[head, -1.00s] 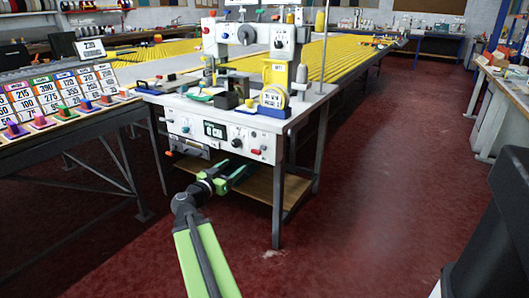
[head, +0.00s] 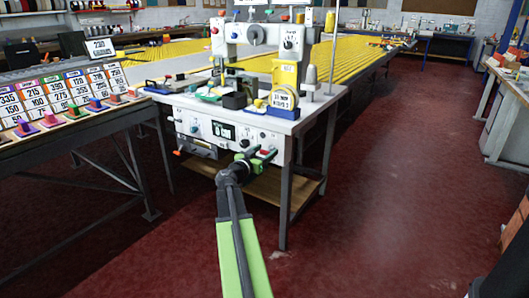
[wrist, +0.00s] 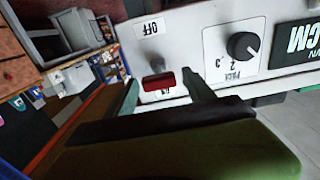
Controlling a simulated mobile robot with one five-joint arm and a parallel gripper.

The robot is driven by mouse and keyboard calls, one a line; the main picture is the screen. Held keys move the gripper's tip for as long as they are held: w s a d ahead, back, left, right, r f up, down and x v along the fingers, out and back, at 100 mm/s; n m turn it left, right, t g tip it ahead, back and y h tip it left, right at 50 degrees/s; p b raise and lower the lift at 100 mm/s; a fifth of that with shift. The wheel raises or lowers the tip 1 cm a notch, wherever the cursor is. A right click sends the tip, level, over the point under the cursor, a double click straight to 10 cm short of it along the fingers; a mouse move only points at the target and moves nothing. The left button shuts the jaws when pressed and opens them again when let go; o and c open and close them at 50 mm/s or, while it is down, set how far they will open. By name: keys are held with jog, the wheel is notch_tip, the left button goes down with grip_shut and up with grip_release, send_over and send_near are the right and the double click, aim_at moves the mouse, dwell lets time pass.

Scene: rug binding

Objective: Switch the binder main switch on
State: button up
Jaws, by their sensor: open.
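The binder (head: 200,129) stands ahead, with a white control panel on its front. In the wrist view, which is upside down, the main switch (wrist: 158,82) is a red-tipped lever on a grey stem. An OFF label (wrist: 150,28) is at one end of it, and its red tip appears over the edge of an ON label (wrist: 168,92). I cannot tell whether it is thrown or just points at the camera. My gripper (head: 262,157) is open at the panel's right end. In the wrist view its fingers lie either side of the switch; contact is unclear.
A black pile knob (wrist: 242,46) and a display (wrist: 298,38) are beside the switch. A rack of numbered cards (head: 60,95) stands on the left bench. Open red floor (head: 370,200) lies to the right.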

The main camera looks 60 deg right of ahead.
grip_shut()
jog(key=r+y+p, duration=0.1)
jog(key=p, duration=0.2)
jog(key=shift+r, duration=0.35)
jog(key=p, duration=0.2)
jog(key=shift+d+r+y+p, duration=0.15)
jog(key=shift+r+y+p, duration=0.15)
jog(key=shift+y+p, duration=0.1)
jog(key=y+p, duration=0.1)
jog(key=p, duration=0.1)
jog(key=y+p, duration=0.1)
jog(key=p, duration=0.2)
jog(key=shift+d+r, duration=0.3)
jog(key=shift+r, duration=0.05)
jog(key=shift+d+f+y+p, duration=0.1)
jog(key=shift+f+y+p, duration=0.15)
jog(key=shift+y+p, duration=0.5)
jog(key=shift+f, duration=0.1)
